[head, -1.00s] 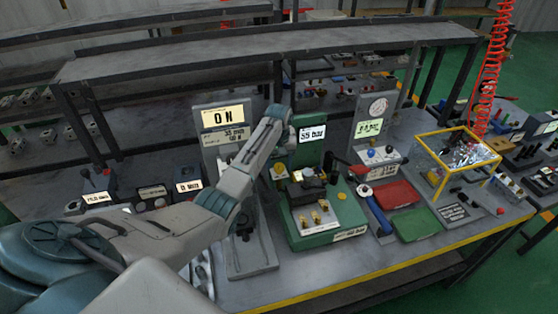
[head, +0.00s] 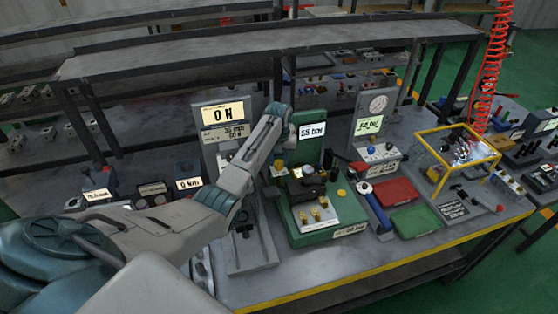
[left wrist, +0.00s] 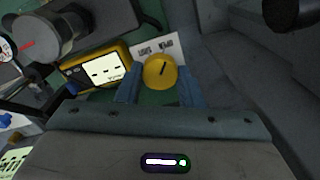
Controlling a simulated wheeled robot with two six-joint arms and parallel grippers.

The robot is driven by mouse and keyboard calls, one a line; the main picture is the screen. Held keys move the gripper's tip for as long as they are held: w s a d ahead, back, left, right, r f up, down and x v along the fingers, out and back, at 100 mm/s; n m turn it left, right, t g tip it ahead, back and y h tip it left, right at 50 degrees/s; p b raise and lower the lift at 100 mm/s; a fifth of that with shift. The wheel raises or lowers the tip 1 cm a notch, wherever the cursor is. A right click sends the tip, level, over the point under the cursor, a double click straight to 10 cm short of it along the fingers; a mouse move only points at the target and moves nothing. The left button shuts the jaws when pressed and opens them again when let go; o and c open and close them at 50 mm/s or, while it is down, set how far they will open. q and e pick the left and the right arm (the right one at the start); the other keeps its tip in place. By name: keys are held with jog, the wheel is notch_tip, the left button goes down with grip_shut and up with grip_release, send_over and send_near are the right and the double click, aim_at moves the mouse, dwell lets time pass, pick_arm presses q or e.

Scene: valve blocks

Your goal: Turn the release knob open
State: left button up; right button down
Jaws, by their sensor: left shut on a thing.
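The release knob is a round yellow knob (left wrist: 160,70) with a short dark line on its face, nearly upright in the left wrist view. My left gripper (left wrist: 160,88) has a blue finger on either side of it and is shut on it. A white label with dark lettering (left wrist: 158,49) lies just beyond, partly covered by the knob. In the head view the yellow knob (head: 279,167) shows small at the left side of the green valve stand (head: 345,217), beside my left forearm. My right gripper is not in view.
A yellow-framed gauge (left wrist: 106,70) sits close by the knob. The green stand carries a lit pressure display (head: 312,131) and dark and brass fittings. A grey stand (head: 247,250) reading ON is to its left.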

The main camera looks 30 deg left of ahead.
aim_at(279, 163)
pick_arm(q)
jog(key=o, duration=1)
jog(key=shift+c, duration=0.2)
notch_tip(279, 163, up, 11)
jog(key=b, duration=0.3)
